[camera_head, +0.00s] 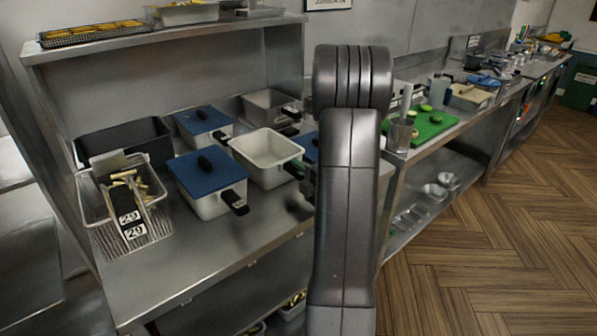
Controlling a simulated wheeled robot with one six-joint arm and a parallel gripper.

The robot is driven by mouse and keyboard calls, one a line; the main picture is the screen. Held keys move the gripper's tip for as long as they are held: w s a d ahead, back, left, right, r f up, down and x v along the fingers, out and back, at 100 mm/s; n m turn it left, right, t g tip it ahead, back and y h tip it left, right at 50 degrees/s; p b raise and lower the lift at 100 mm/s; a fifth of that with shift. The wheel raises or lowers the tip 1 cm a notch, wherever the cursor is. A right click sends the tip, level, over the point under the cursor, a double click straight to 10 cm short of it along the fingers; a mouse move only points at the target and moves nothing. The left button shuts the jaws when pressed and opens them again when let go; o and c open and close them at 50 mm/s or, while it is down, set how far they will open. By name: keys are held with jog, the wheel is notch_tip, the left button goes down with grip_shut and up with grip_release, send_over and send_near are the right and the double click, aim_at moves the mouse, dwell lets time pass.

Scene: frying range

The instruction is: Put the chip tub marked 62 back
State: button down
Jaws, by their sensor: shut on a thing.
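No mark reading 62 can be made out in the head camera view. A wire basket (104,208) holding pale chips (128,184) stands at the left front of the steel counter. Two black-and-white tags on its handle (132,222) read 29 as seen from here. White tubs with black handles stand to its right: one open (262,160), and two with blue lids (207,172) (203,120). My arm rises through the middle of the view and covers part of the counter. My gripper does not show, so what it holds is hidden.
A black open bin (125,140) stands behind the basket. A shelf (150,42) above carries trays of fried food. A green board (430,128) lies on the counter to the right. Bare counter (235,240) shows at the front. The wooden floor (490,250) at right is clear.

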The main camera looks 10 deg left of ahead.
jog(key=shift+f+b, duration=0.2)
jog(key=shift+b, duration=0.3)
jog(key=c, duration=1.2)
grip_release()
jog(key=shift+o, duration=0.2)
jog(key=b+v, duration=0.2)
jog(key=v, duration=1.1)
jog(key=shift+s+d+b, duration=0.25)
jog(key=shift+s+b, duration=0.05)
jog(key=shift+b, duration=0.1)
jog(key=p+x, duration=0.3)
jog(key=x, duration=1)
jog(key=shift+w+a, duration=0.25)
jog(key=shift+w, duration=0.05)
jog(key=shift+r, duration=0.1)
